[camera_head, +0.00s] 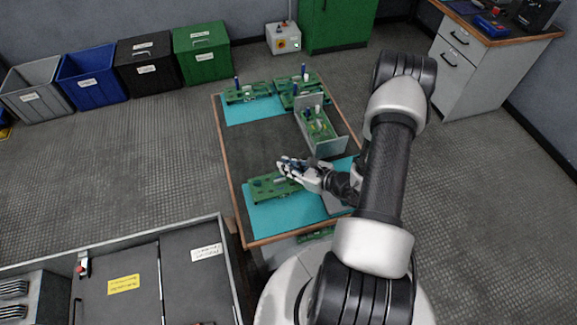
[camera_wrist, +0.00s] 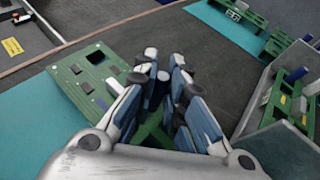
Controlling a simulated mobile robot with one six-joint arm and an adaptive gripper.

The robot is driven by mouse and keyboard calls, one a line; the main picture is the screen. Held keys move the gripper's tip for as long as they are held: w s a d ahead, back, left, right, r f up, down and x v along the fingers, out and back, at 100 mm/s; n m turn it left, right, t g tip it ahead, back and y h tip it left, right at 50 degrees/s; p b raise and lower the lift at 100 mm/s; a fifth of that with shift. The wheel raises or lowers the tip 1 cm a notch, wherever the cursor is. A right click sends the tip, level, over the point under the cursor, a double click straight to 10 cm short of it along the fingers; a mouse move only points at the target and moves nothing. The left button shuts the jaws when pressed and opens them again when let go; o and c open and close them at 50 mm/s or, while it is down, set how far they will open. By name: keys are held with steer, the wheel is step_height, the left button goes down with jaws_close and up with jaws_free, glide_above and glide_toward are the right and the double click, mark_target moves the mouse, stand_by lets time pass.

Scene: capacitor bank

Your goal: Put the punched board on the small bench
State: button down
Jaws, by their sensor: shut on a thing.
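A green board (camera_head: 268,187) with dark square openings and small dark parts, which looks like the punched board, is at the front left of the low bench (camera_head: 228,160), over a teal mat (camera_head: 290,217). It also shows in the wrist view (camera_wrist: 85,82), left of the fingers and between them. My gripper (camera_head: 287,167) is at the board's right end, its fingers closed around a dark blue upright part of it in the wrist view (camera_wrist: 160,87). The fingers hide that end. I cannot tell whether the board touches the mat. Which bench is the small one is unclear.
An upright grey holder (camera_head: 325,140) with a green board stands right of my gripper. More green boards (camera_head: 247,92) lie at the bench's far end. A dark cabinet (camera_head: 120,285) is at front left. Several bins (camera_head: 95,77) line the wall. The bench's middle is bare.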

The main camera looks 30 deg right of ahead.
stand_by(0.3)
steer(key=c, duration=1.6)
jaws_free()
steer(key=shift+f, duration=0.1)
steer(key=shift+o, duration=0.2)
steer(key=v, duration=1.2)
